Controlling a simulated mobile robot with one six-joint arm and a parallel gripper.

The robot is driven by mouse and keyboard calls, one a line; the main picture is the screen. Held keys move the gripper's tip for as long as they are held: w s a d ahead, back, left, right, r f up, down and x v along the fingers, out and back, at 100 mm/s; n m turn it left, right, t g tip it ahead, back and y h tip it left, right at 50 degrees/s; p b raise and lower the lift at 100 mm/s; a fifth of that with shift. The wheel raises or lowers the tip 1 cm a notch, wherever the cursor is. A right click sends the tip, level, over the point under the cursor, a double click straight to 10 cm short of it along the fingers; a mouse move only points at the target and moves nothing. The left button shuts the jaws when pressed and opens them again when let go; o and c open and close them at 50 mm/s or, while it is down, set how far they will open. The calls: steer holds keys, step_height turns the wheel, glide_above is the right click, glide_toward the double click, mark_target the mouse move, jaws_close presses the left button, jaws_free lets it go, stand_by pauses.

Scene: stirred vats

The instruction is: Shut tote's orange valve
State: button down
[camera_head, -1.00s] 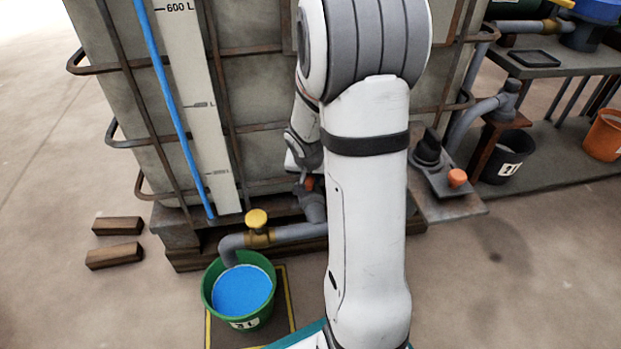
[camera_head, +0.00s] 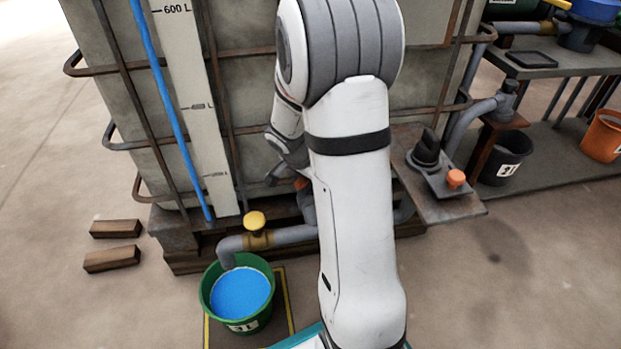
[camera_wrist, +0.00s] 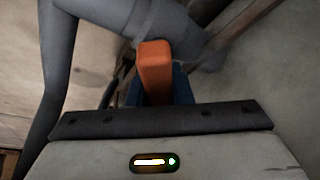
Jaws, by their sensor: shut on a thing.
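The tote (camera_head: 270,90) is a large grey tank in a rusty cage, with a blue level tube and a white litre scale. Its orange valve handle (camera_wrist: 155,68) stands between my gripper's fingers (camera_wrist: 156,88) in the wrist view, and the gripper is shut on it. In the head view only a small orange patch of the handle (camera_head: 301,184) shows beside my arm, which hides most of the valve body. The grey outlet pipe (camera_head: 292,235) runs left from there to a yellow-handled valve (camera_head: 255,221), then bends down over a bucket.
The green bucket (camera_head: 263,321) holds blue liquid and stands on a yellow-edged mat. Two wooden blocks (camera_head: 112,259) lie on the floor at left. A small shelf with an orange-knobbed device (camera_head: 455,179) juts out at right. Black and orange buckets (camera_head: 602,134) stand farther right.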

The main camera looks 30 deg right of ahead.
stand_by(0.4)
steer(key=c, duration=1.3)
jaws_free()
steer(key=shift+p+v, duration=1.7)
steer(key=shift+v, duration=2.2)
